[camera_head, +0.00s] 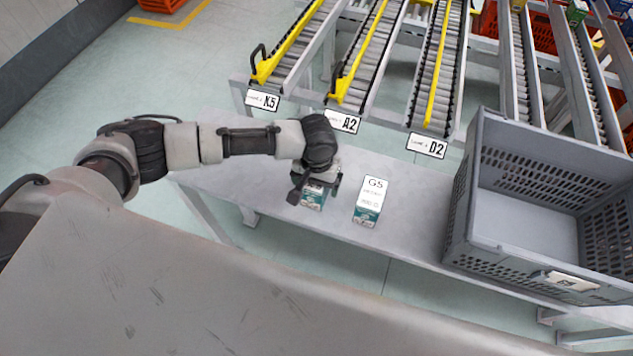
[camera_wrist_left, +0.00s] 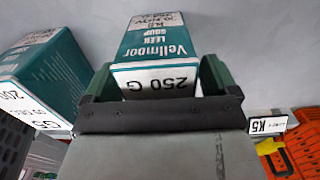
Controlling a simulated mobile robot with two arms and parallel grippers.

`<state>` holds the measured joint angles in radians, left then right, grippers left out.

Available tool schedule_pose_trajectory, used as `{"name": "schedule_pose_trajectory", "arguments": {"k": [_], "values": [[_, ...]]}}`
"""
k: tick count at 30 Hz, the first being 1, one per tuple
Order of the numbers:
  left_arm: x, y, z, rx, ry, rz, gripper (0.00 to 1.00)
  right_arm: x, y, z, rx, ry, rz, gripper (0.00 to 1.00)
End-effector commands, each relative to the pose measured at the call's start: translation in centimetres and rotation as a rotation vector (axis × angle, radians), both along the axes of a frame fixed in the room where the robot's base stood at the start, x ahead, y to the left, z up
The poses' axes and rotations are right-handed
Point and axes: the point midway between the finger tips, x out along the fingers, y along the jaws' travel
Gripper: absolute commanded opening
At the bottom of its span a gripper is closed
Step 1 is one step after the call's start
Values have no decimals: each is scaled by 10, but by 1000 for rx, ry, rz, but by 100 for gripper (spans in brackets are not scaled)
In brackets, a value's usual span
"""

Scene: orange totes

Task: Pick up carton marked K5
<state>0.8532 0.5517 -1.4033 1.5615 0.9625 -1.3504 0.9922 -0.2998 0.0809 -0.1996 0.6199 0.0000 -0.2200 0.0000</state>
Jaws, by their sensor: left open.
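The teal-and-white carton (camera_head: 312,200) stands on the grey table, mostly hidden under my left gripper (camera_head: 316,186) in the head view. In the left wrist view the carton (camera_wrist_left: 162,45) reads "Vellmoor", "250 G" and what looks like K5 on its white end. My left gripper (camera_wrist_left: 157,80) is open, with a finger on each side of this carton; I cannot tell whether they touch it. A similar carton marked G5 (camera_head: 368,203) stands just to the right, also in the left wrist view (camera_wrist_left: 45,75). My right gripper is not in view.
A grey crate (camera_head: 465,215) stands at the table's right end. Roller lanes with signs K5 (camera_head: 262,100), A2 (camera_head: 342,121) and D2 (camera_head: 427,146) lie behind the table (camera_head: 410,185). The tabletop between the G5 carton and the crate is clear.

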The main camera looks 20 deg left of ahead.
Motion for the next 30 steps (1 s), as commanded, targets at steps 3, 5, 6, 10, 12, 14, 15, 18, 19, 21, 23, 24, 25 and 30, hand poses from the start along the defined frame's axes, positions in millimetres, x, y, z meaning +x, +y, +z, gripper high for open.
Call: {"name": "schedule_pose_trajectory", "arguments": {"k": [3, 5, 6, 10, 12, 14, 15, 18, 19, 21, 23, 24, 25, 30], "values": [[0, 0, -2, -1, -1, 0, 88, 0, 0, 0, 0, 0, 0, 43], [0, 0, -2, -1, -1, 0, 88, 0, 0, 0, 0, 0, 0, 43], [0, 0, -2, -1, -1, 0, 88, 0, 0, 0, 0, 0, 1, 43], [0, 0, -2, 0, -1, 0, 73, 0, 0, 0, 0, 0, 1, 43], [0, 0, -2, 0, -1, 0, 62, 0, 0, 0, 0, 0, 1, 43], [0, 0, -2, 0, -1, 0, 53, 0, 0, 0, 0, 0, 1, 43], [0, 0, -2, 0, -1, 0, 47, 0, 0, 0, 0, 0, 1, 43], [0, 0, -2, 0, -1, 0, 32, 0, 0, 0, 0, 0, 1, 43], [0, 0, -2, 0, -1, 0, 28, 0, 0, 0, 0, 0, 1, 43], [1, 0, -1, -1, -2, 0, 28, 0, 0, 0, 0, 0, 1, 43], [1, 0, -1, -1, -2, 0, 28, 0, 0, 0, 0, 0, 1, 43], [1, 0, -1, -1, -2, 0, 28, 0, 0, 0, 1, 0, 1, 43], [1, 0, -1, -1, -2, 0, 28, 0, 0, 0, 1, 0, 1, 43], [1, 0, 4, -2, -3, 0, 28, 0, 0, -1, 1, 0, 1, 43]]}}
